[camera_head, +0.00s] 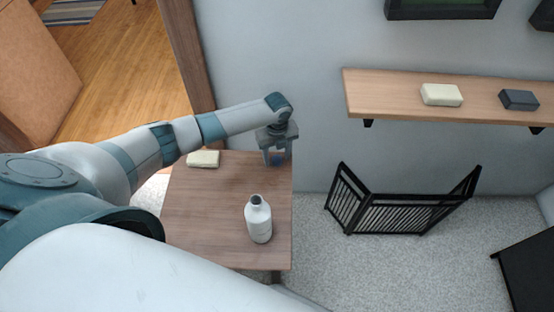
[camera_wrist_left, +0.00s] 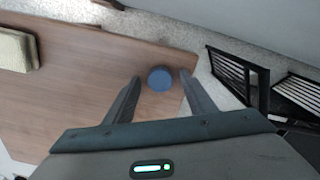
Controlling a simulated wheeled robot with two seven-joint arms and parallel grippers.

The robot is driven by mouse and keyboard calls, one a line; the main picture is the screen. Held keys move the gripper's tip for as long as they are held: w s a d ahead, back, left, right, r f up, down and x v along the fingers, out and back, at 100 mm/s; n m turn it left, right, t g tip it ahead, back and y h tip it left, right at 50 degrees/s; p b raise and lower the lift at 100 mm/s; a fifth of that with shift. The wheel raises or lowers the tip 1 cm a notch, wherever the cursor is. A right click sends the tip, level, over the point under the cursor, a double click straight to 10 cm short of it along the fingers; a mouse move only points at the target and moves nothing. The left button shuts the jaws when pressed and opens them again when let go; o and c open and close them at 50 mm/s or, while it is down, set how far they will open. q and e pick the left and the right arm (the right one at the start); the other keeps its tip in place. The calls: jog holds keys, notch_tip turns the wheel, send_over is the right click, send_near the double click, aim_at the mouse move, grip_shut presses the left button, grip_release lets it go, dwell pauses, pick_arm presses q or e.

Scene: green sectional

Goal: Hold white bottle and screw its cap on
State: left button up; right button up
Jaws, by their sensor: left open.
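The white bottle (camera_head: 258,220) stands upright on the wooden table (camera_head: 200,215), near its front right side, with its dark neck uncapped. The blue cap (camera_head: 277,159) lies near the table's back right corner. My left gripper (camera_head: 276,160) is open above the cap. In the left wrist view, the cap (camera_wrist_left: 160,79) shows between the two spread fingertips, closer to the right one, and a gap shows on its left. I cannot tell whether a finger touches it. The bottle is outside the left wrist view. My right gripper is not in view.
A cream block (camera_head: 203,159) lies at the table's back left, left of my gripper. A wall shelf (camera_head: 390,97) holds a cream block (camera_head: 441,95) and a dark block (camera_head: 519,99). A black folding gate (camera_head: 400,205) stands on the floor right of the table. The table's middle is clear.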

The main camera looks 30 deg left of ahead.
aim_at(277, 158)
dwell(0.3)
pick_arm(q)
jog(key=c, duration=1.1)
jog(key=shift+r, duration=0.15)
jog(key=shift+r, duration=0.65)
notch_tip(277, 158, up, 3)
jog(key=shift+w+f, duration=0.1)
jog(key=shift+f, duration=0.1)
jog(key=s+d+r, duration=0.6)
jog(key=d+r, duration=0.1)
jog(key=d, duration=0.3)
jog(key=shift+s, duration=0.2)
